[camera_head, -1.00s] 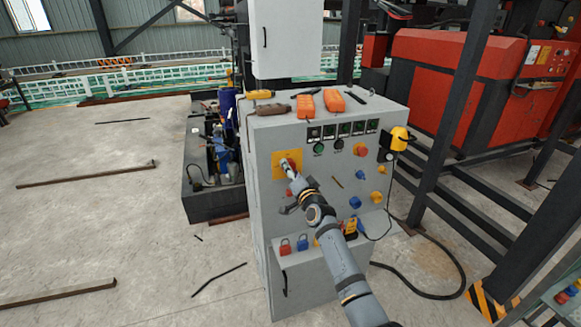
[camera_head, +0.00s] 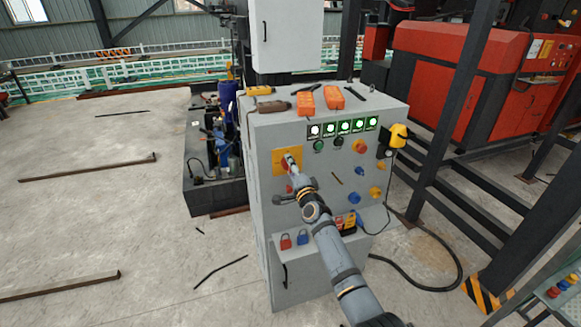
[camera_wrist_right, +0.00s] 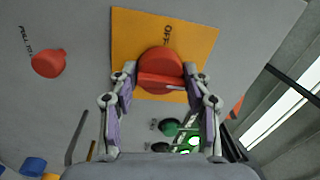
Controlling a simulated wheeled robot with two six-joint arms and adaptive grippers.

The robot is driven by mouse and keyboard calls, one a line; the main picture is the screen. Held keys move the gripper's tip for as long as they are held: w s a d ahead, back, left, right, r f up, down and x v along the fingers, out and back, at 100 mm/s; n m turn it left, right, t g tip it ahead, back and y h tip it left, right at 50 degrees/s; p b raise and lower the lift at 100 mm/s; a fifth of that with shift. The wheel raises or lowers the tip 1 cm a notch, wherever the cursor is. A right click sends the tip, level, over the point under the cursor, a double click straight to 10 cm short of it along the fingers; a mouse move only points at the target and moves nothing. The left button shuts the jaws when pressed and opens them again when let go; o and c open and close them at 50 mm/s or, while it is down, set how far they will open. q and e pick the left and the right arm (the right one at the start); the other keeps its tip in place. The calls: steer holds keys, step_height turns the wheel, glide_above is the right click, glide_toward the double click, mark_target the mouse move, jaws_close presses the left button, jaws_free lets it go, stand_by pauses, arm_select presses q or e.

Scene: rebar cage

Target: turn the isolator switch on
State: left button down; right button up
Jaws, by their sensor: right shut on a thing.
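The isolator switch is a red rotary knob on a yellow plate (camera_head: 281,162) at the upper left of the grey cabinet's front. In the right wrist view its red knob (camera_wrist_right: 160,62) has a raised bar across it, lying roughly level in that picture. My right gripper (camera_wrist_right: 161,80) has one finger at each end of this bar and is shut on it. The row of indicator lamps (camera_head: 343,127) is lit, one white and several green. My left gripper is not in view.
The grey cabinet (camera_head: 262,215) carries other knobs and buttons, and a red padlock (camera_head: 286,242) and a blue padlock (camera_head: 303,238) low down. Orange boxes (camera_head: 306,101) lie on its top. A yellow device (camera_head: 398,135) hangs at its right edge. Dark steel posts stand at right.

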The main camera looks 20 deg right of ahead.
steer(key=o, duration=1.1)
steer(key=shift+d+f, duration=0.1)
steer(key=shift+s, duration=0.1)
steer(key=s, duration=0.8)
steer(key=s+f, duration=0.1)
steer(key=s, duration=0.2)
steer(key=shift+s+d, duration=0.15)
steer(key=shift+s, duration=0.25)
